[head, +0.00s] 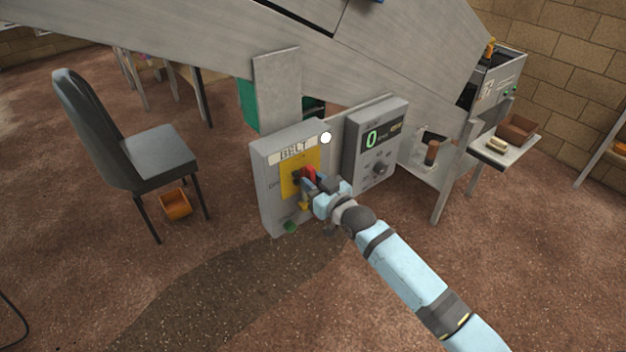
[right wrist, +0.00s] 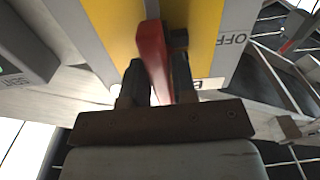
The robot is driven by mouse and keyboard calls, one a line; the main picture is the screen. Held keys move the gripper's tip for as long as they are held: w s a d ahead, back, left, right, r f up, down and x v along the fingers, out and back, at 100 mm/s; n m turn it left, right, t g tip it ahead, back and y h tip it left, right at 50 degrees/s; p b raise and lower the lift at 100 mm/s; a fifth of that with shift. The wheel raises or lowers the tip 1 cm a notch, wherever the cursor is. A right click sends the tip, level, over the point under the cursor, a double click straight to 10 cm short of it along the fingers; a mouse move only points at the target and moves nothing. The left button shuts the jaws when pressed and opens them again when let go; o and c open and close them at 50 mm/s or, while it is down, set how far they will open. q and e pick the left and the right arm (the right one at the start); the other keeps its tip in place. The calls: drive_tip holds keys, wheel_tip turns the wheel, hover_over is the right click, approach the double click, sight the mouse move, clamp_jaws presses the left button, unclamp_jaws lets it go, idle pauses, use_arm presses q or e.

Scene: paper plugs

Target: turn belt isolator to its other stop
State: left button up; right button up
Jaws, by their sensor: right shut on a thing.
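The belt isolator is a red handle (head: 309,173) on a yellow plate (head: 287,184), on the front of a grey box labelled BELT (head: 268,200). My right gripper (head: 312,181) reaches it from the lower right. In the right wrist view the red handle (right wrist: 153,60) stands between the two dark fingers of the right gripper (right wrist: 155,85), which is shut on it. The yellow plate (right wrist: 205,30) lies behind, with OFF lettering at its right. The gripper hides part of the handle in the head view. My left gripper is not in view.
A grey panel with a green 0 display and a knob (head: 378,140) is right of the box. A round white lamp (head: 326,138) sits at the box's top corner. A black chair (head: 150,155) and an orange bin (head: 175,204) stand at left. Floor in front is clear.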

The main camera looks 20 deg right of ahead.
drive_tip(key=shift+m, duration=0.4)
drive_tip(key=o, duration=0.8)
drive_tip(key=b+v, duration=0.2)
drive_tip(key=v, duration=1.1)
drive_tip(key=shift+s, duration=0.4)
drive_tip(key=shift+d, duration=0.1)
